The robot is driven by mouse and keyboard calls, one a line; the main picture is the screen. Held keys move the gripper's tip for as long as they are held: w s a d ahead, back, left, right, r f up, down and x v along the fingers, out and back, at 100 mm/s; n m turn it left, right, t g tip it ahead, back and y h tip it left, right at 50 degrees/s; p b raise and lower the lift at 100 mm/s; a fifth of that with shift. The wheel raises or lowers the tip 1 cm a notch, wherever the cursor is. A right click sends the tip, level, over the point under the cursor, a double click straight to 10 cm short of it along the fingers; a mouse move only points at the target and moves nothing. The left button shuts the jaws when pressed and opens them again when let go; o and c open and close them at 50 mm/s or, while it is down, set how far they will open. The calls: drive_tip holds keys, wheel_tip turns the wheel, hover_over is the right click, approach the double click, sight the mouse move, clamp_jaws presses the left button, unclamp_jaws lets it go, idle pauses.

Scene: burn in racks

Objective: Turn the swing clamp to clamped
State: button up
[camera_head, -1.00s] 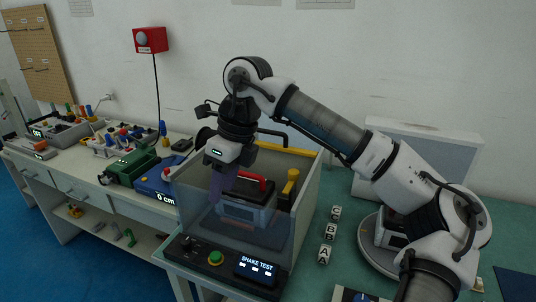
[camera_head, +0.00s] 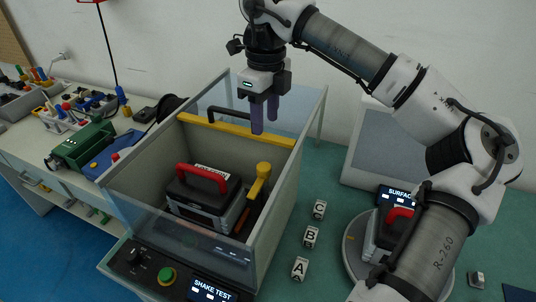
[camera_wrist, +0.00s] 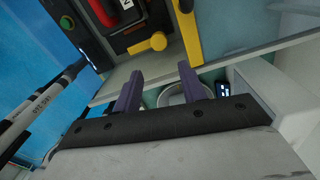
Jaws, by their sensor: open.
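The swing clamp (camera_head: 258,182) is yellow, with a round knob on top and an arm slanting down to the left. It stands inside the shake test box, at the right of a dark case (camera_head: 203,195) with a red handle. In the wrist view the clamp's yellow knob (camera_wrist: 157,41) and arm show beside the case, above the fingers in the picture. My gripper (camera_head: 265,115) has purple fingers, is open and empty, and hangs above the back right part of the box, apart from the clamp. Both fingers also show in the wrist view (camera_wrist: 158,88).
The shake test box (camera_head: 270,225) has clear walls, and a yellow bar (camera_head: 235,131) runs along its back. Lettered blocks (camera_head: 310,237) stand to its right. A round plate (camera_head: 352,262) holds another red-handled case. A green device (camera_head: 82,145) sits at left.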

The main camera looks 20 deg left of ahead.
sight(264, 166)
drive_tip(key=f+p, duration=0.1)
drive_tip(key=f, duration=0.3)
drive_tip(key=f+p, duration=0.1)
drive_tip(key=f, duration=0.3)
drive_tip(key=f+p, duration=0.1)
drive_tip(key=f, duration=0.3)
drive_tip(key=shift+s+f, duration=0.25)
drive_tip(key=shift+f, duration=0.15)
